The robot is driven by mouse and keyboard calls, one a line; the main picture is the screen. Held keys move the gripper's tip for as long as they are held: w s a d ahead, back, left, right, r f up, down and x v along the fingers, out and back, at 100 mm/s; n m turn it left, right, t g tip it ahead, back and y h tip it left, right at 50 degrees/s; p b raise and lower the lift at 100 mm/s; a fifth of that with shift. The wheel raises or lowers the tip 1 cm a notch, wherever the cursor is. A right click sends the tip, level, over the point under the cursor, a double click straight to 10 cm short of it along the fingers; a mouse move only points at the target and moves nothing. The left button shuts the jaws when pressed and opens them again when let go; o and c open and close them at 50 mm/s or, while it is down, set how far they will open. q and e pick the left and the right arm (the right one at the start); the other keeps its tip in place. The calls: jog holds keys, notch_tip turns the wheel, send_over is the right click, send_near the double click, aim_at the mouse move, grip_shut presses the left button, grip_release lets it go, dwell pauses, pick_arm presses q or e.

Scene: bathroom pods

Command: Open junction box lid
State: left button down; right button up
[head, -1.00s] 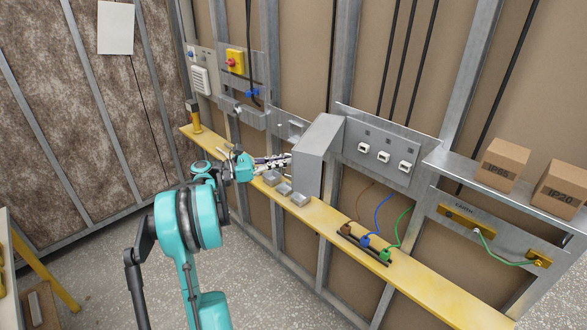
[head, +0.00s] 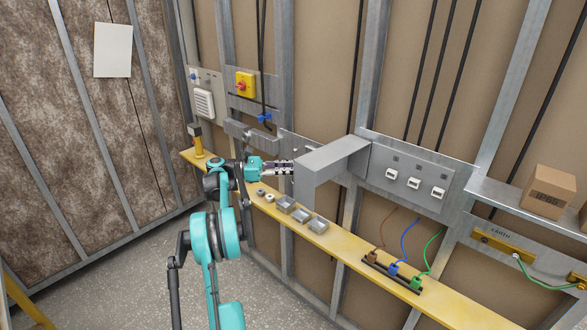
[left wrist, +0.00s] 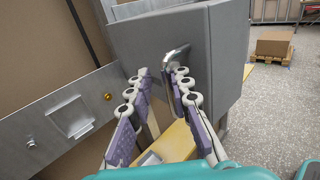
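The grey junction box (head: 335,152) is on the metal-stud wall above the yellow shelf. Its lid juts out from the wall. In the left wrist view the lid (left wrist: 215,50) is a broad grey panel close in front of the fingers, with a small metal handle (left wrist: 175,56) on it. My left gripper (head: 290,167) is at the lid's left side. Its two fingers (left wrist: 162,75) are apart, with the handle at the right-hand finger; contact cannot be told. The box's inside is hidden. My right gripper is out of view.
The yellow shelf (head: 345,248) below carries small grey boxes (head: 286,204) and coloured wire connectors (head: 393,269). A switch panel (head: 405,180) is just right of the junction box. A cardboard box (head: 549,191) stands on a metal shelf at right. The floor (head: 270,295) is clear.

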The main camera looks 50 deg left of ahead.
pick_arm(q)
jog(key=shift+w+a+r, duration=0.25)
jog(key=shift+a+r, duration=0.15)
jog(key=shift+a, duration=0.25)
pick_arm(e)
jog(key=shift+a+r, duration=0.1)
pick_arm(q)
jog(key=c, duration=1.9)
grip_release()
jog(key=shift+w+a, duration=0.1)
jog(key=shift+w, duration=0.05)
jog(key=shift+o, duration=0.6)
jog(key=shift+w+a+f, duration=0.1)
jog(key=shift+f, duration=0.1)
jog(key=shift+c, duration=0.3)
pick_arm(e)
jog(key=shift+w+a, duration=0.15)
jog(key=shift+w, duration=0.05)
pick_arm(q)
jog(key=shift+c, duration=0.2)
jog(key=shift+s, duration=0.2)
